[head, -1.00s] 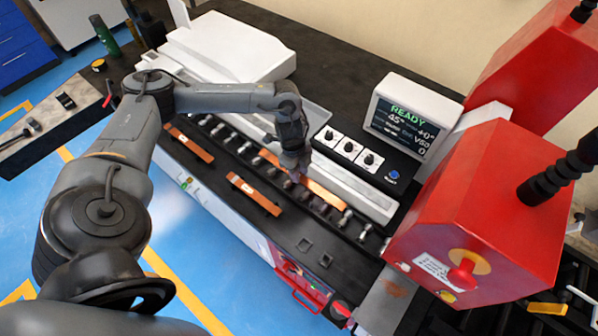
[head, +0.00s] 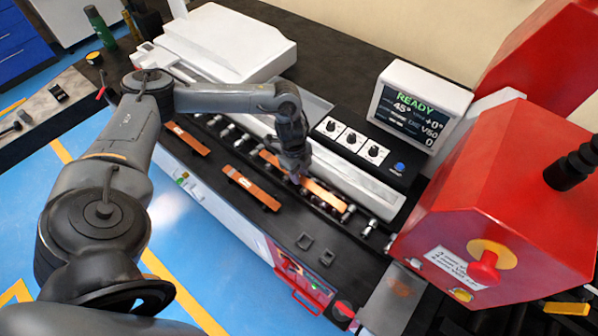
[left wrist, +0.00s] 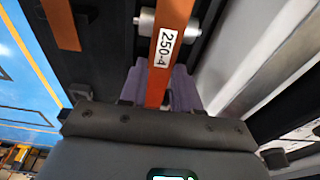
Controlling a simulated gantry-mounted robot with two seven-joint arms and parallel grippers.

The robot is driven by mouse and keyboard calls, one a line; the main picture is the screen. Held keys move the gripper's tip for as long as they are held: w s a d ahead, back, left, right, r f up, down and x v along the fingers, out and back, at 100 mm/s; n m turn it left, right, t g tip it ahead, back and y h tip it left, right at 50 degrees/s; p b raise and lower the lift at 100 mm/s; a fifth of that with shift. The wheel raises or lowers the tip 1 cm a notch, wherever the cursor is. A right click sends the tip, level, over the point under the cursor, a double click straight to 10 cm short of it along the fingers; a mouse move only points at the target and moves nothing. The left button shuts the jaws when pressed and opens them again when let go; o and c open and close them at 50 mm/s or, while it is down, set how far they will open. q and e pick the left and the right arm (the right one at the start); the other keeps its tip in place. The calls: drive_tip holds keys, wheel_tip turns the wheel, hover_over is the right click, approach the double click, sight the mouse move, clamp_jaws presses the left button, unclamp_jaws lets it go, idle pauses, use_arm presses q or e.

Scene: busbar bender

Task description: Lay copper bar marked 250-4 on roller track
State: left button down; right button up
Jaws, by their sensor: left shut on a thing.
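The copper bar marked 250-4 (left wrist: 168,48) runs up from between my left gripper's fingers in the left wrist view, its label facing the camera. In the head view the bar (head: 325,194) lies along the roller track (head: 368,227), over the rollers. My left gripper (head: 296,180) is shut on the bar near its middle and hides part of it. In the left wrist view a roller (left wrist: 146,20) shows right beneath the bar; whether the bar touches it I cannot tell. My right gripper is not in view.
Two other copper bars, one at the left (head: 187,138) and one nearer the middle (head: 250,187), lie on the dark front ledge. A red machine head (head: 500,200) stands at the track's right end. A screen (head: 413,112) reading READY and a knob panel (head: 351,143) stand behind.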

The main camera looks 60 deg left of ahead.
use_arm(q)
drive_tip(key=c, duration=0.7)
unclamp_jaws()
drive_tip(key=shift+c, duration=0.2)
